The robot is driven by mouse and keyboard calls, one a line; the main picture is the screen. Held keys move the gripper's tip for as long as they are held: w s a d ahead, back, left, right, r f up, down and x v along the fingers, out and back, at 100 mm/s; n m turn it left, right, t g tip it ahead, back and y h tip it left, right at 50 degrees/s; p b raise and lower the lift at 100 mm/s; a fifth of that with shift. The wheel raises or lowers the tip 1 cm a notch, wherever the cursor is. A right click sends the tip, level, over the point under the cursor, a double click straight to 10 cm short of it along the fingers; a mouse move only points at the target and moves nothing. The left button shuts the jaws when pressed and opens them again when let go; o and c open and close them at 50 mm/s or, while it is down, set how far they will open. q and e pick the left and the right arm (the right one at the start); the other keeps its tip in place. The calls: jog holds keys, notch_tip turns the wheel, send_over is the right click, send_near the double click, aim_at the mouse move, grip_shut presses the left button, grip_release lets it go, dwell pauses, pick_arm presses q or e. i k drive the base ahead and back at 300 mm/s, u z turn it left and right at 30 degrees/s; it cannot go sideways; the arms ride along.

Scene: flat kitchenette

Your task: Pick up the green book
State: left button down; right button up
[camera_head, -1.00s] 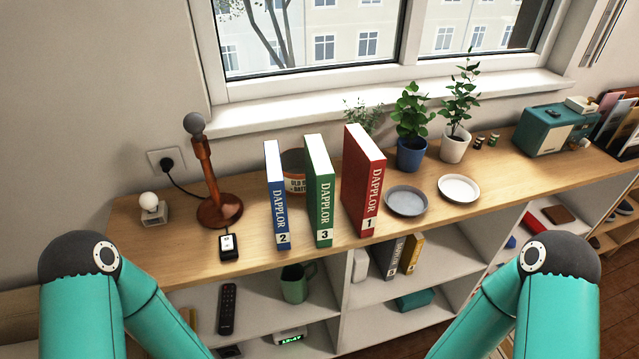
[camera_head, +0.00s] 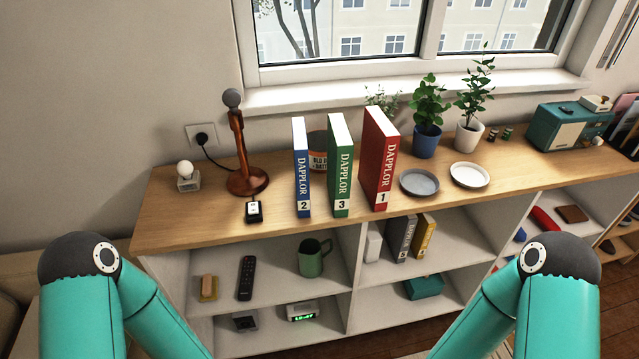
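The green book (camera_head: 341,166) marked DAPPLOR 3 stands upright on top of the wooden shelf unit, spine facing me. A blue book (camera_head: 301,168) marked 2 stands to its left with a gap. A red book (camera_head: 379,160) marked 1 stands to its right, also with a gap. My two teal arms show at the lower left and lower right of the head view, well short of the books. Both grippers are out of view.
A wooden lamp (camera_head: 240,150) and a black-and-white device (camera_head: 254,211) stand left of the books. A grey plate (camera_head: 419,183), a white plate (camera_head: 469,175) and potted plants (camera_head: 428,118) stand right. The window sill (camera_head: 420,88) runs behind. Shelves below hold a green mug (camera_head: 313,258).

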aim_at(341, 150)
jog(key=z, duration=0.05)
jog(key=k, duration=0.25)
jog(key=z, duration=1.5)
jog(key=i, duration=0.15)
jog(key=u, duration=2.8)
jog(key=k, duration=1.2)
jog(key=z, duration=0.35)
jog(key=i, duration=1)
jog(key=z, duration=0.05)
